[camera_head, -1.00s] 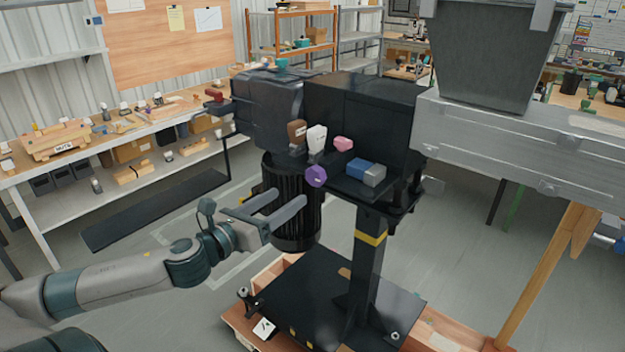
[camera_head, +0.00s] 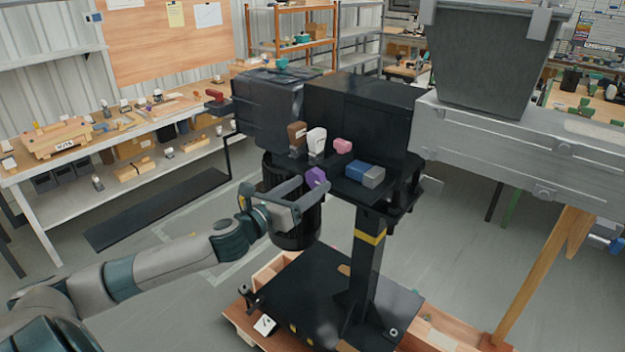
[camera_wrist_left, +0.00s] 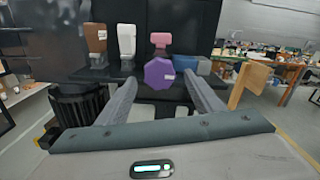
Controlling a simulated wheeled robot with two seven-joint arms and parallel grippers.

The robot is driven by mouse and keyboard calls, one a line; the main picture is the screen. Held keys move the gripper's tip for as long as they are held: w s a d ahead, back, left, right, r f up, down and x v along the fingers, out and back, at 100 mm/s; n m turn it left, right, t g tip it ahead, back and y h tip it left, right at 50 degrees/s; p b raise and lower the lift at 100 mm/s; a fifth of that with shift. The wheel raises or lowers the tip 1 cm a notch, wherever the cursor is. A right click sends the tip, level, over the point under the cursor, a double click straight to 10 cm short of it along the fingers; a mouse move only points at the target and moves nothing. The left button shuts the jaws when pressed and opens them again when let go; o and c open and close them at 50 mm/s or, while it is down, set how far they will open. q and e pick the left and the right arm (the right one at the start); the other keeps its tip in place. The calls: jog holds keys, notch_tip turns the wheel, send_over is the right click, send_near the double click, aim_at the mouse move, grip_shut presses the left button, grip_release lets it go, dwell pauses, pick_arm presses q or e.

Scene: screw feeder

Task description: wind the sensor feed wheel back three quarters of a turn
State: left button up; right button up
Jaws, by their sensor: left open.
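A purple faceted knob (camera_head: 316,177) sticks out at the front of the black machine, below a small pink knob (camera_head: 342,146). I cannot read which one is the sensor feed wheel. My left gripper (camera_head: 312,187) is open, its two fingers pointing at the purple knob. In the left wrist view the purple knob (camera_wrist_left: 159,74) appears between the fingertips of the gripper (camera_wrist_left: 160,84), with a gap on each side. I cannot tell whether the tips reach past its face. A small pale label is on it. My right gripper is not in view.
A brown handle (camera_head: 297,131), a white handle (camera_head: 316,140) and a blue and grey block (camera_head: 365,173) sit close around the knob. A black ribbed cylinder (camera_head: 296,232) hangs below, beside my gripper. A grey hopper (camera_head: 490,55) stands at right.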

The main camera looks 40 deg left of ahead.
pick_arm(q)
jog(key=shift+w+d+p, duration=0.1)
jog(key=shift+w+p, duration=0.2)
jog(key=shift+w, duration=0.95)
jog(key=c, duration=1.1)
